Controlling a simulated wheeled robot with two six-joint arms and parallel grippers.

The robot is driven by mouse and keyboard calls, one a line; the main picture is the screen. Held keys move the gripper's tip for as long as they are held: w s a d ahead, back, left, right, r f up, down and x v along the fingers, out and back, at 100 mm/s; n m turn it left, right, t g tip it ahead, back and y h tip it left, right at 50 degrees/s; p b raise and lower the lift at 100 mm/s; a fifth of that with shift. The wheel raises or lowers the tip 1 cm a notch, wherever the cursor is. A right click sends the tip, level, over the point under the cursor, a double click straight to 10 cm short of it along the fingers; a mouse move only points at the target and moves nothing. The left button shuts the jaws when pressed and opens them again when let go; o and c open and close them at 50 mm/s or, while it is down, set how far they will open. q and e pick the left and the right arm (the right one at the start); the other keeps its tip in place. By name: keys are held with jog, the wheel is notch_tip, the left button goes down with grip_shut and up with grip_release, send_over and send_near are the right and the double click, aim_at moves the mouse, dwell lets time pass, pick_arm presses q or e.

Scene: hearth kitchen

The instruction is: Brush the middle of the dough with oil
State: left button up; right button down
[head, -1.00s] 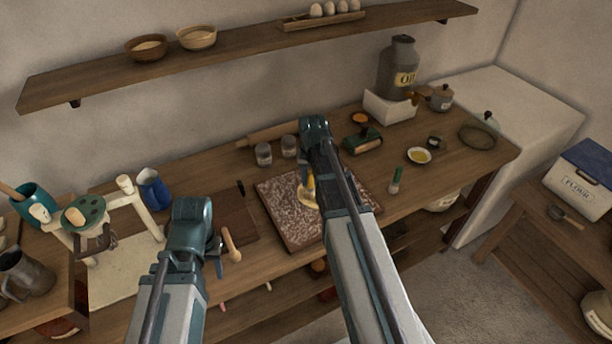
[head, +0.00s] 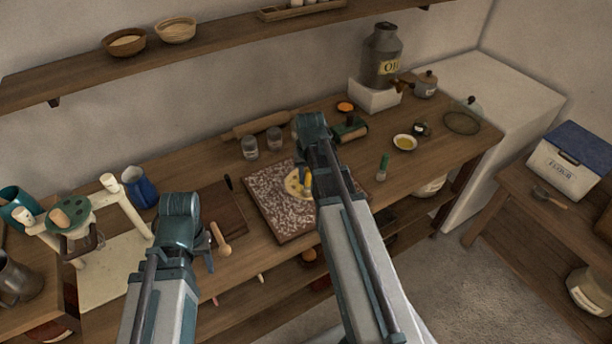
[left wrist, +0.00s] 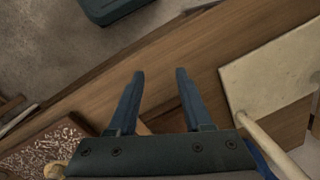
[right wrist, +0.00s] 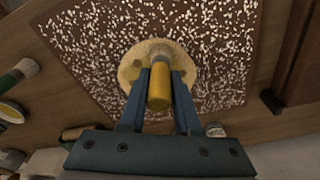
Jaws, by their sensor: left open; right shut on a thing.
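The pale round dough (head: 293,185) lies on a flour-speckled board (head: 270,200) on the workbench. It also shows in the right wrist view (right wrist: 148,48), with darker yellow patches on it. My right gripper (right wrist: 158,80) is shut on the brush, whose yellow handle (right wrist: 159,88) points toward the wrist camera. The brush is over the dough; its tip is hidden, so I cannot tell whether it touches. A white dish of yellow oil (head: 404,143) stands to the right on the bench. My left gripper (left wrist: 160,85) is open and empty, left of the board near the front edge.
A wooden-handled tool (head: 220,238) lies near my left gripper. Two glass jars (head: 262,142) and a rolling pin (head: 255,128) are behind the board. A green-capped shaker (head: 382,168) stands right of it. An oil can (head: 382,58) stands at the back right.

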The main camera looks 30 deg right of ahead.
jog(key=shift+w, duration=0.15)
jog(key=shift+w+a+r, duration=0.1)
jog(key=shift+w+a, duration=0.2)
jog(key=shift+w, duration=0.5)
jog(key=shift+w+a, duration=0.3)
jog(key=shift+w, duration=0.45)
jog(key=shift+w+a, duration=0.1)
jog(key=shift+w, duration=0.05)
jog(key=shift+w, duration=0.1)
jog(key=shift+w+a, duration=0.35)
jog(key=shift+w, duration=0.5)
jog(key=shift+w+a, duration=0.3)
jog(key=shift+w, duration=0.5)
jog(key=shift+f, duration=0.2)
jog(key=shift+s, duration=0.15)
jog(key=shift+s+d+r, duration=0.1)
jog(key=shift+s+d, duration=0.25)
jog(key=shift+s, duration=0.5)
jog(key=shift+s+d+r, duration=0.1)
jog(key=shift+s+d, duration=0.2)
jog(key=shift+s, duration=0.5)
